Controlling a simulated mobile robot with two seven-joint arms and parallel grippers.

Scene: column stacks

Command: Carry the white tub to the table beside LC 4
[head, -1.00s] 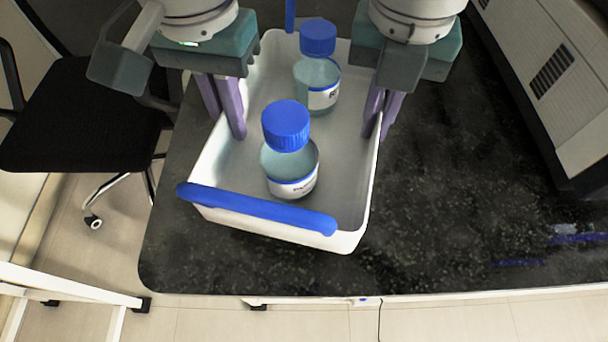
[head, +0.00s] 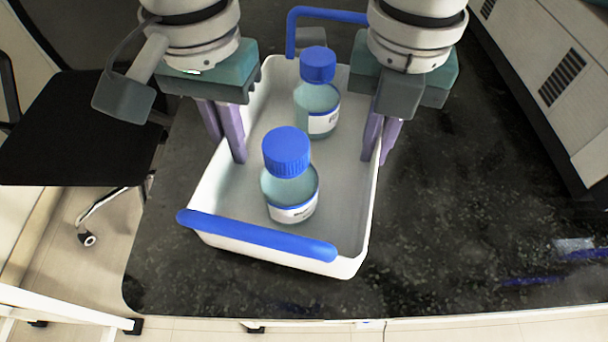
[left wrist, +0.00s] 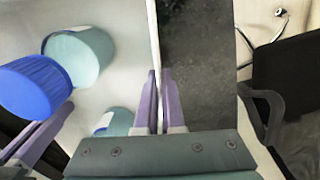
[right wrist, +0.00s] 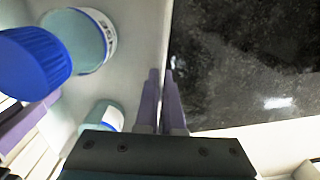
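The white tub (head: 345,225) with blue handles (head: 258,235) sits over the dark table, upright; I cannot tell whether its base touches the top. It holds two bottles with blue caps, a near bottle (head: 290,188) and a far bottle (head: 318,100), both upright. My left gripper (head: 236,160) is shut on the tub's left wall, which also shows between its fingers in the left wrist view (left wrist: 155,75). My right gripper (head: 374,160) is shut on the right wall, seen too in the right wrist view (right wrist: 163,75). No LC 4 label is readable.
The dark speckled table (head: 450,230) is clear to the right of the tub. A large grey-white instrument (head: 555,75) stands at the back right. A black chair (head: 75,135) is at the left, off the table. A white frame (head: 70,305) stands at lower left.

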